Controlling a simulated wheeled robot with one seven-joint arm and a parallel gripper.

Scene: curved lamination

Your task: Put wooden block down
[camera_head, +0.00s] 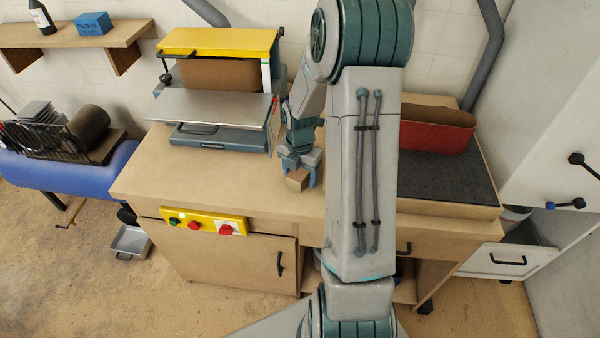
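The wooden block (297,180) is a small brown block at the middle of the workbench (220,187), to the right of the yellow machine. My gripper (301,172) points down over it, with one blue finger on each side of the block. The fingers look closed on the block. The block is at or just above the bench top; I cannot tell whether it touches. My arm hides the bench right of the gripper.
A yellow planer-like machine (220,42) with a grey metal table (210,106) stands left of the gripper. A red curved piece (437,138) lies on a dark mat (455,178) at right. The bench front left of the gripper is clear. A yellow button panel (203,221) is on the front edge.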

